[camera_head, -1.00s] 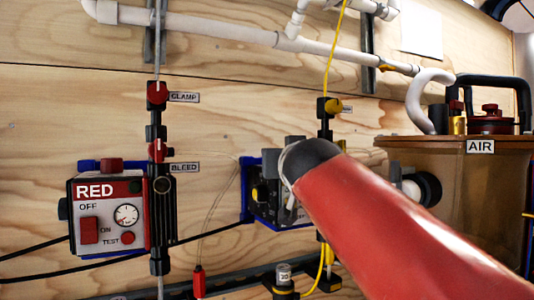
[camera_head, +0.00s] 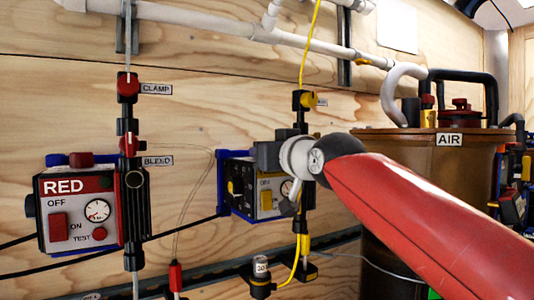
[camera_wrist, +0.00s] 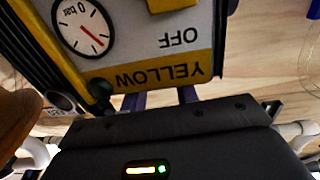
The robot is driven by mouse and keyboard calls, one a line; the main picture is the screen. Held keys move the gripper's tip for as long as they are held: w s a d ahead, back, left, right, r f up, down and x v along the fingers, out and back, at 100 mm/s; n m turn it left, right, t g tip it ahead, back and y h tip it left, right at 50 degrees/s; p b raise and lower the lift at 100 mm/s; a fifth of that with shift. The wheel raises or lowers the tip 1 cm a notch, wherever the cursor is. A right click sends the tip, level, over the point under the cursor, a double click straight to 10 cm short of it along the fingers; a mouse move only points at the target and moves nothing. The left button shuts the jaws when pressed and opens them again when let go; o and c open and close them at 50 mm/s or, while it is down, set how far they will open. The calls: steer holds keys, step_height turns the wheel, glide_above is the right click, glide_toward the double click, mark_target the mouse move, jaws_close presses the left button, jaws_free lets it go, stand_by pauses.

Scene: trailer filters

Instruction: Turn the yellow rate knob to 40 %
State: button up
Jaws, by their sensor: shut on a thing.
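The yellow unit (camera_head: 270,196) hangs on the wall in the middle of the head view, partly behind my arm. In the wrist view its front panel (camera_wrist: 180,63) appears upside down, with the words OFF and YELLOW and a round gauge (camera_wrist: 83,26) with a red needle. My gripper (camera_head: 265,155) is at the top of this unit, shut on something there. The held thing, apparently the yellow rate knob, is hidden by the gripper in both views. No rate scale can be read. The gripper's dark body (camera_wrist: 160,148) fills the bottom of the wrist view.
The red unit (camera_head: 80,210) hangs to the left beside a black valve column. A brown AIR tank (camera_head: 410,185) stands at the right, behind my arm.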

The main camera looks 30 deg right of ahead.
steer(key=o, duration=1)
steer(key=shift+s+a+b, duration=0.15)
steer(key=shift+s+b, duration=0.3)
steer(key=shift+s, duration=1.5)
steer(key=shift+s+a+b, duration=0.1)
steer(key=shift+s+b, duration=0.3)
steer(key=shift+s, duration=1.55)
steer(key=shift+c, duration=0.2)
